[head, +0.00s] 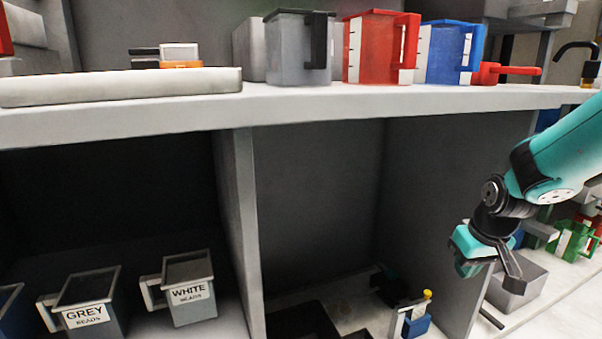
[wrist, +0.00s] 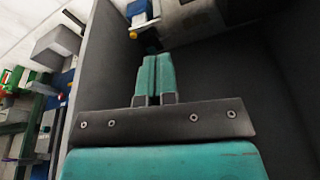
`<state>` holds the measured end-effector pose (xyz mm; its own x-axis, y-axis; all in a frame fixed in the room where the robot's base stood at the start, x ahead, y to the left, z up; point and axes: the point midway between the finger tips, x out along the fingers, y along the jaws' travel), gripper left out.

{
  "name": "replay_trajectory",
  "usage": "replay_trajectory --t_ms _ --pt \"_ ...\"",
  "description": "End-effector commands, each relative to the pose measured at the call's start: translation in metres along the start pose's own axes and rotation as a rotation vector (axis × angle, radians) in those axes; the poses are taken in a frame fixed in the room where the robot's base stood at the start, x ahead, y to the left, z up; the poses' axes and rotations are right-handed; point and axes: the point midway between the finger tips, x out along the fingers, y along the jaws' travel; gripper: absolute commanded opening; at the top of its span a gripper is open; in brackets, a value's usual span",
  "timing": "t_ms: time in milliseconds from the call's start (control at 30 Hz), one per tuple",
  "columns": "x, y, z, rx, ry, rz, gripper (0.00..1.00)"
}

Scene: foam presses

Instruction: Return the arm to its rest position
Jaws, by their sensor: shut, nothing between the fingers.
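My arm (head: 563,150) is teal and black and reaches in from the right side of the head view, bent downward. My gripper (head: 487,268) hangs in front of the right end of the open lower bay. In the wrist view my gripper's two teal fingers (wrist: 154,75) lie side by side, shut with nothing between them. The fingers point into the bay, with its grey side wall (wrist: 100,65) close on the left of that view.
A worktop (head: 300,98) holds grey, red (head: 372,50) and blue jugs (head: 440,52). Bins labelled GREY (head: 88,318) and WHITE (head: 187,293) stand in the lower left bay. A small blue item (head: 415,325) sits low in the middle bay. A grey block (head: 518,280) stands beside my gripper.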

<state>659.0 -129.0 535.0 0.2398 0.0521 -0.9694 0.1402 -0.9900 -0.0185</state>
Motion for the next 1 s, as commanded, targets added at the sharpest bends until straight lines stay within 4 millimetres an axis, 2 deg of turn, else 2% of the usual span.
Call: replay_trajectory --t_ms 33,100,367,400,567,667,800,1000 --pt "-0.016 -0.012 0.021 0.018 0.000 0.009 0.00" --pt "-0.030 -0.025 0.047 0.047 -0.004 0.018 0.00" --pt "-0.067 -0.055 0.141 0.130 -0.010 0.049 0.00" --pt "-0.087 -0.073 0.131 0.085 -0.010 -0.001 0.00" --pt "-0.140 -0.134 0.137 -0.081 -0.038 -0.159 0.00" --pt "-0.181 -0.171 0.149 -0.213 -0.061 -0.255 0.00" --pt "-0.249 -0.217 0.181 -0.453 -0.102 -0.387 0.00" --pt "-0.317 -0.215 0.160 -0.433 -0.110 -0.380 0.00"
